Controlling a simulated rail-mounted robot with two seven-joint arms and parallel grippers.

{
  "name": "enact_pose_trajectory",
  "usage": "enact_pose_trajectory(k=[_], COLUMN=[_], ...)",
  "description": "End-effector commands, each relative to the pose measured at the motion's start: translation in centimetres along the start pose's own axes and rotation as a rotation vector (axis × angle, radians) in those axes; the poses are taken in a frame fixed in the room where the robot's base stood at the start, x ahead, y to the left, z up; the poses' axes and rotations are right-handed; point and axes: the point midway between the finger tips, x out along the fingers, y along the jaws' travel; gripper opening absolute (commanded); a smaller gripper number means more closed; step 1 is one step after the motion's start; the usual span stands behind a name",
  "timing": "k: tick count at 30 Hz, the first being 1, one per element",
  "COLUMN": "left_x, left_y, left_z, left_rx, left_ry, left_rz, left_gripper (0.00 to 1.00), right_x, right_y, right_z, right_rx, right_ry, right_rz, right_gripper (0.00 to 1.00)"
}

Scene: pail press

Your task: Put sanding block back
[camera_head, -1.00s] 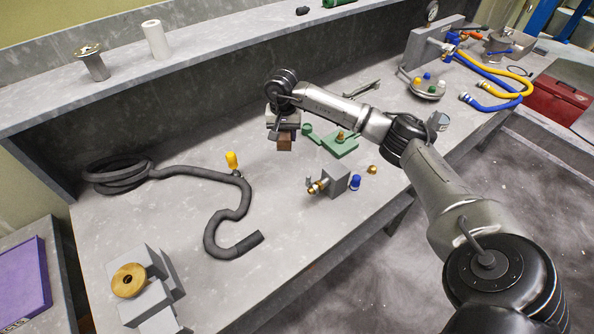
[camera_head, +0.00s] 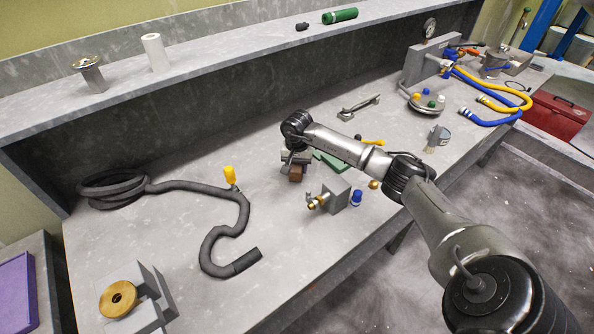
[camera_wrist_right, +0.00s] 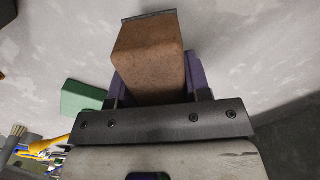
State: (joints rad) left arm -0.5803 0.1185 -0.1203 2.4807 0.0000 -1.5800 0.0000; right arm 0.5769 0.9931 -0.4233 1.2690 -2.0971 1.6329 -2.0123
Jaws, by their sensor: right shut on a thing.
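The brown sanding block (camera_wrist_right: 148,55) is between the fingers of my right gripper (camera_wrist_right: 155,88) in the right wrist view, with a thin dark layer along its far edge. In the head view the right gripper (camera_head: 296,165) is over the middle of the bench, with the block (camera_head: 296,174) below it. The right gripper is shut on the block; its height above the bench is hard to tell. My left gripper is in neither current view.
A grey block with brass fitting (camera_head: 335,197) and a blue cap (camera_head: 357,198) stand nearer. A dark hose (camera_head: 210,236) lies left. Bare bench lies between hose and gripper.

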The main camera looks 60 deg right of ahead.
Motion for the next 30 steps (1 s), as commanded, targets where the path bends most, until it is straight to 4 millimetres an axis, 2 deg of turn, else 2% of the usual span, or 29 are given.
enact_pose_trajectory(k=[1, 4, 17, 18, 25, 30], left_x=[0.2, 0.2, 0.7, 0.5, 0.5, 0.5], left_y=[0.0, -0.1, -0.2, -0.1, 0.1, 0.2], left_z=[0.1, 0.1, 0.3, 0.2, 0.2, 0.1], left_rx=[0.002, 0.004, 0.006, 0.005, -0.003, -0.006], left_ry=[0.000, -0.001, -0.001, -0.002, -0.001, 0.000], left_rz=[-0.001, -0.003, -0.005, -0.004, 0.002, 0.004], left_gripper=[0.43, 0.43, 0.43, 0.43, 0.43, 0.43], right_x=[0.9, 1.8, 2.3, 2.1, 2.1, 2.1], right_y=[0.0, 0.0, 0.0, 0.0, 0.0, 0.0], right_z=[0.1, 0.1, 0.0, 0.0, 0.0, 0.0], right_rx=[0.000, 0.000, -0.001, -0.001, -0.001, -0.001], right_ry=[-0.002, -0.002, 0.000, 0.000, 0.000, 0.000], right_rz=[0.000, 0.000, 0.000, -0.001, 0.000, 0.000], right_gripper=[0.18, 0.18, 0.18, 0.48, 0.70, 0.70])
